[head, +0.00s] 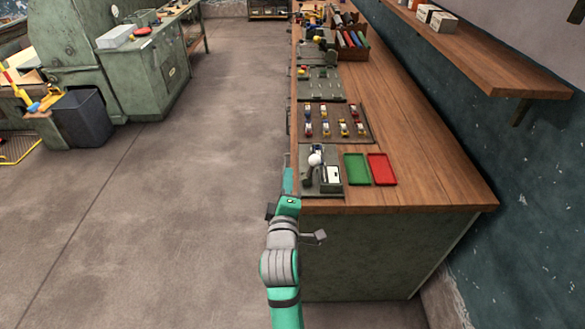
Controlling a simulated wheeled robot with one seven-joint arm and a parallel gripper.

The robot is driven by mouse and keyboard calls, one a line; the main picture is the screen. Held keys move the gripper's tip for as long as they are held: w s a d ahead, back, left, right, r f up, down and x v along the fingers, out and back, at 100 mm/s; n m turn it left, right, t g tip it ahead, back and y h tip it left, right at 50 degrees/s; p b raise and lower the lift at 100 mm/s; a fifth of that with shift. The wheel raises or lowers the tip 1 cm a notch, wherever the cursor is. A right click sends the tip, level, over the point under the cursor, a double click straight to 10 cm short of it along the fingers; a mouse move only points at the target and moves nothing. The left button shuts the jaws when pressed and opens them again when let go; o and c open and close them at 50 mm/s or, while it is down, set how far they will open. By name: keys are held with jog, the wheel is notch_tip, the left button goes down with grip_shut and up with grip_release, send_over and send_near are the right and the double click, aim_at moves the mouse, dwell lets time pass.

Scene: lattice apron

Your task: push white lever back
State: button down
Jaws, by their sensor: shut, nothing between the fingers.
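The white lever is a round white knob (315,160) on a short stem. It stands on a dark grey base plate (308,185) with a white-faced box beside it, at the near left corner of the wooden bench. My gripper (287,169) is at the end of my teal and grey arm, beside the bench's left edge, just left of the lever's plate. It looks apart from the knob. It is shut and empty. Its fingertips are small and partly hidden, and its exact height against the bench top cannot be told.
A green tray (357,169) and a red tray (381,169) lie right of the lever plate. Behind it is a board with several small coloured switches (337,123), then more panels. The bench's right side is bare. Open floor (180,200) lies to the left.

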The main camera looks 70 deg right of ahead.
jog(key=v, duration=0.5)
jog(key=shift+s, duration=0.4)
jog(key=shift+w, duration=0.1)
jog(key=w+a+f+n+t+y, duration=0.1)
jog(key=w+a+f+t+y, duration=0.3)
jog(key=a, duration=0.5)
jog(key=w+a+f+n+t+y, duration=0.1)
jog(key=a+f+t+y, duration=0.1)
jog(key=a+f, duration=0.6)
jog(key=w+a+f+n+t+y, duration=0.1)
jog(key=w+a+f+t+y, duration=0.2)
jog(key=a, duration=0.8)
jog(key=s+a+f+m+y, duration=0.1)
jog(key=s+a+y, duration=0.3)
jog(key=s+a, duration=0.3)
jog(key=s+a+f+m+t+y, duration=0.1)
jog(key=s+a+y, duration=0.3)
jog(key=a, duration=1.1)
jog(key=s+m, duration=0.1)
jog(key=s, duration=0.2)
jog(key=shift+f, duration=0.2)
